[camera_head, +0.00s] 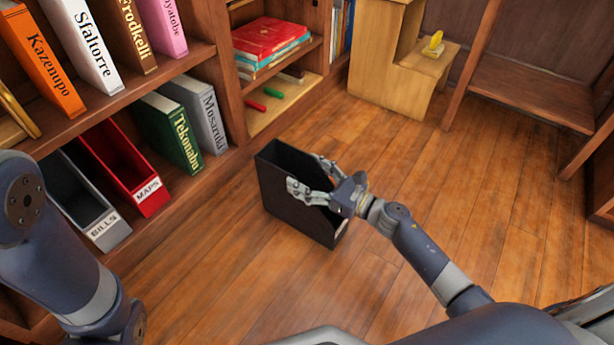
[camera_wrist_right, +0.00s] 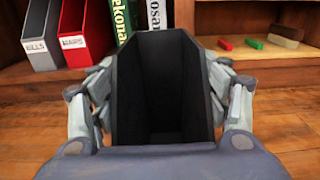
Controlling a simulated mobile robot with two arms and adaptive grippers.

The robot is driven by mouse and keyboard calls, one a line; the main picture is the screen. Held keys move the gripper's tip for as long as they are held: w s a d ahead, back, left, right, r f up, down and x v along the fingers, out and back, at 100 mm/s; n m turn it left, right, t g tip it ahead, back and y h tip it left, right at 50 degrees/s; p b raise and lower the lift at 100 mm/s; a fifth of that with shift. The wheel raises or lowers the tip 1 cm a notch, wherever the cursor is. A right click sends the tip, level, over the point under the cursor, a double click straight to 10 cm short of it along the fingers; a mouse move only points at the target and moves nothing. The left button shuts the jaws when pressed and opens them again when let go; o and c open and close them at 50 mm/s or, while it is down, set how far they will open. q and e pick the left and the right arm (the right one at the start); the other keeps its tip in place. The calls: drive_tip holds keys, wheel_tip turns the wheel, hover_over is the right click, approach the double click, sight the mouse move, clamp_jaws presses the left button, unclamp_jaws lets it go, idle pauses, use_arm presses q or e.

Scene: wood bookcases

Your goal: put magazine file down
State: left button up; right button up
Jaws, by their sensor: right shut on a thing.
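The black magazine file (camera_head: 283,200) is upright and open-topped, at or just above the wooden floor in front of the bookcase. I cannot tell whether its base touches the floor. My right gripper (camera_head: 322,182) is shut on it, with fingers on both sides of its near end. In the right wrist view the black magazine file (camera_wrist_right: 165,85) fills the middle, empty inside, between the fingers of my right gripper (camera_wrist_right: 160,105). My left arm comes in at the left edge; its gripper is out of view.
The bookcase's bottom shelf holds a red MAPS file (camera_head: 125,170), a grey BILLS file (camera_head: 85,200), a green book (camera_head: 170,132) and a grey book (camera_head: 203,112). A wooden step piece (camera_head: 385,65) stands at the back. The floor (camera_head: 420,185) to the right is clear.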

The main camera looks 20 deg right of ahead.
drive_tip(key=o, duration=1.7)
drive_tip(key=shift+f, duration=0.1)
